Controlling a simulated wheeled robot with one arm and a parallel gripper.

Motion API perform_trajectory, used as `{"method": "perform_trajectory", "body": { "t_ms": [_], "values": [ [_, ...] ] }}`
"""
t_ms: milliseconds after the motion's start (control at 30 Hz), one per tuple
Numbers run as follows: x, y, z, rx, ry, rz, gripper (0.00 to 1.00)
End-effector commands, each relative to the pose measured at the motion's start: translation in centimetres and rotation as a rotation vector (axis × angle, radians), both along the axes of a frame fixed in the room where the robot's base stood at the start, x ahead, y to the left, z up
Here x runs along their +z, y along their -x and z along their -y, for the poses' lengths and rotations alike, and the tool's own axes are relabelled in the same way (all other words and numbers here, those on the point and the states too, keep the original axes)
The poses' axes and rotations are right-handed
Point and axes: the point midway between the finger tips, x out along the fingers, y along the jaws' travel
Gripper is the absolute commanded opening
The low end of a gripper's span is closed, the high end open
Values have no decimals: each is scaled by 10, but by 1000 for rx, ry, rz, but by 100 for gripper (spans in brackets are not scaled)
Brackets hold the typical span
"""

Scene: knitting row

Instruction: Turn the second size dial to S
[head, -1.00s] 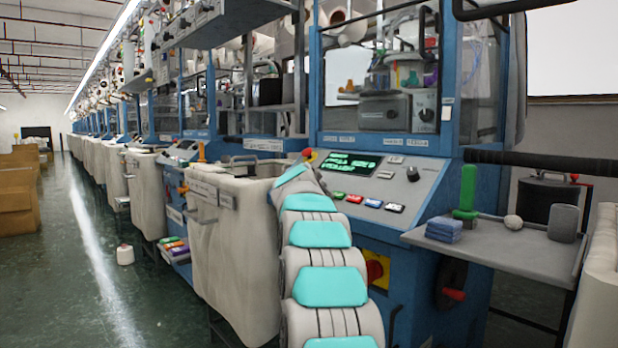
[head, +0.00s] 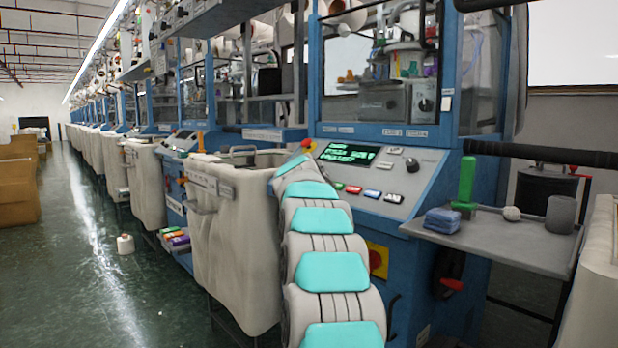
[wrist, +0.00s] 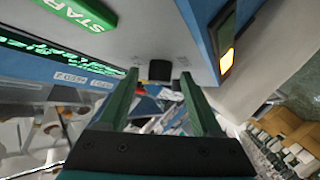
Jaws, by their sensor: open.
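A dark knob (wrist: 159,70) on a pale panel shows in the wrist view, between and just beyond the fingertips of my open gripper (wrist: 159,76). I cannot tell whether the fingers touch it, and I cannot read any size marks around it. In the head view, the nearest machine's sloped control panel (head: 400,183) carries a dark round knob (head: 412,165). I cannot tell whether this is the same knob. My gripper is hidden behind my own arm in the head view.
A green START button (wrist: 82,12) and lit display (wrist: 55,52) lie left of the knob in the wrist view. An orange light (wrist: 227,60) is to its right. A side shelf (head: 500,240) holds a green object (head: 467,183) and a folded blue cloth (head: 442,220).

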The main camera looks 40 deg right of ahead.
Motion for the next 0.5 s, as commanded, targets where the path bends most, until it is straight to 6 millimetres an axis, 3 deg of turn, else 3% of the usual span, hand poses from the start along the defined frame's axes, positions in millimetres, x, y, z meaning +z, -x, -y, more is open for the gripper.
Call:
{"method": "perform_trajectory", "body": {
  "t_ms": [500],
  "values": [
    [2,16,-15,0,1,-2,66]
  ]
}}
